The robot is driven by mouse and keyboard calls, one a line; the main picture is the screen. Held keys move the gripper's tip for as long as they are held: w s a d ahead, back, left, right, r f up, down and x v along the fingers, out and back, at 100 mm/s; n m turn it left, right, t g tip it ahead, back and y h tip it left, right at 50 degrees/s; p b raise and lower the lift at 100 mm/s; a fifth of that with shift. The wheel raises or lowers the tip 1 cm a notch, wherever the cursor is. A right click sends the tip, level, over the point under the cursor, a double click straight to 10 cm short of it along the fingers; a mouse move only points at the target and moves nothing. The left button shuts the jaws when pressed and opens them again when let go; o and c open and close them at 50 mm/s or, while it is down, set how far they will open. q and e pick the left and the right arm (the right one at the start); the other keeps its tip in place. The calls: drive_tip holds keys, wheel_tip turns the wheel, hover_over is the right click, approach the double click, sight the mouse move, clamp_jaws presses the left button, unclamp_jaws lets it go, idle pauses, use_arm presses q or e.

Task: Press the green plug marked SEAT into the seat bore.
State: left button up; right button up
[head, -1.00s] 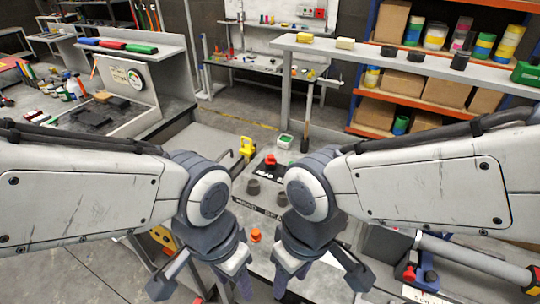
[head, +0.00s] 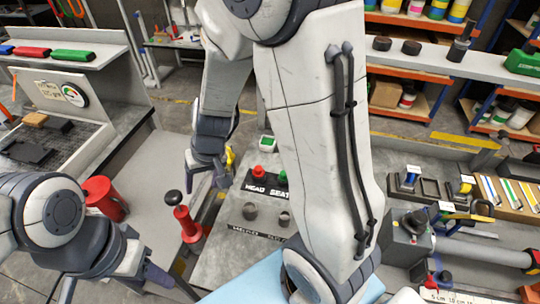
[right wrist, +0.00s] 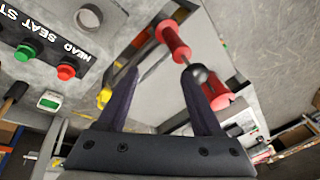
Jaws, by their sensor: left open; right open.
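The green plug (right wrist: 25,52) stands in a black holder by the word SEAT in the right wrist view; in the head view, my right arm partly hides it (head: 281,175). The red plug (head: 258,172) stands beside it by HEAD. Two grey round collars (head: 249,211) and (head: 284,218) stand on the bench top nearer to me; I cannot tell which is the seat bore. My right gripper (head: 206,181) is open and empty, left of the plugs. My left gripper (head: 112,283) is open and empty at the lower left.
A red handle with a black knob (head: 187,219) stands left of the collars; in the right wrist view, it appears between my fingers. A red cylinder (head: 104,199) is farther left. A small white-and-green box (head: 265,144) sits behind the plugs.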

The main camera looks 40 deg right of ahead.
use_arm(q)
wheel_tip(320, 180, up, 5)
drive_tip(key=p, duration=0.4)
use_arm(e)
drive_tip(key=d+f+m+h, duration=0.2)
drive_tip(key=d+f+m, duration=0.15)
drive_tip(key=d, duration=0.85)
drive_tip(key=d+f+m+h, duration=0.25)
drive_tip(key=d+m, duration=0.25)
drive_tip(key=d, duration=0.7)
drive_tip(key=shift+g, duration=0.3)
drive_tip(key=b+x, duration=0.2)
drive_tip(key=x, duration=0.2)
drive_tip(key=b+x, duration=0.2)
drive_tip(key=x, duration=0.2)
drive_tip(key=b+x, duration=0.2)
drive_tip(key=x, duration=0.1)
drive_tip(key=shift+w+d+f, duration=0.1)
drive_tip(key=shift+d+f, duration=0.25)
use_arm(q)
wheel_tip(320, 180, down, 6)
drive_tip(key=shift+s+r, duration=0.1)
use_arm(e)
drive_tip(key=shift+r, duration=0.1)
clamp_jaws()
